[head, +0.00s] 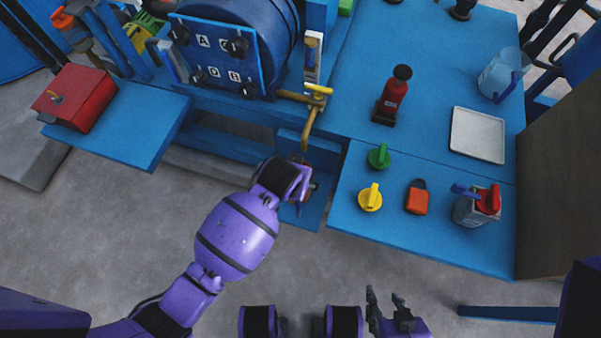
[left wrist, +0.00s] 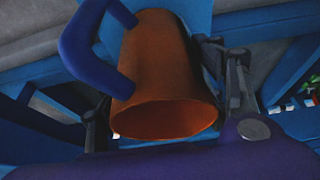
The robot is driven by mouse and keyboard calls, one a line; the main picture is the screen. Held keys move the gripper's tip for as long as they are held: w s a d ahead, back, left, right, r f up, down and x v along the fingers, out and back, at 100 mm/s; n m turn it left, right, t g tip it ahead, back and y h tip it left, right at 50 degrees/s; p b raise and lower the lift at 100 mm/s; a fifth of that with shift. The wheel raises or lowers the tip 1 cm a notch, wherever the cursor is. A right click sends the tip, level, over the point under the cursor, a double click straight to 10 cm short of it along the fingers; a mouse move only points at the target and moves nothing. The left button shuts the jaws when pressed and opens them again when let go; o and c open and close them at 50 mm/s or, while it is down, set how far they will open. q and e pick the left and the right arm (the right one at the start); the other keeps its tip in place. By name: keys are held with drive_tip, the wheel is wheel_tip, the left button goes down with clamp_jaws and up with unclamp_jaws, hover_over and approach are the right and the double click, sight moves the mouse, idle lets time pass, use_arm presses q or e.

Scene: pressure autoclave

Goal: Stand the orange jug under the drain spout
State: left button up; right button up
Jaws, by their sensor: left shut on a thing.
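The orange jug (left wrist: 165,70) with its blue handle (left wrist: 85,50) fills the middle of the left wrist view, its open mouth facing the camera. My left gripper (left wrist: 168,105) is shut on it, one finger on each side. In the head view my left gripper (head: 305,185) hides most of the jug. It is just below the brass drain spout (head: 308,125), which has a yellow-handled valve (head: 319,88). I cannot tell whether the jug rests on the low blue shelf (head: 312,214). My right gripper (head: 385,297) is open and empty at the bottom, away from the tables.
The blue autoclave (head: 235,40) stands behind the spout. The right table (head: 350,222) holds a green knob (head: 379,156), a yellow knob (head: 369,198), a red-orange padlock-like piece (head: 417,198) and a grey can (head: 470,210). A red box (head: 75,98) sits on the left shelf (head: 135,125).

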use_arm(q)
drive_tip(key=shift+w+d, duration=0.2)
drive_tip(key=shift+w, duration=0.4)
drive_tip(key=shift+w+d, duration=0.15)
drive_tip(key=shift+w, duration=0.4)
drive_tip(key=shift+w+d, duration=0.2)
drive_tip(key=shift+w, duration=0.3)
drive_tip(key=shift+w+f+b, duration=0.1)
drive_tip(key=shift+f+b, duration=0.55)
drive_tip(key=shift+f, duration=1.1)
drive_tip(key=o, duration=1.2)
drive_tip(key=shift+f, duration=0.1)
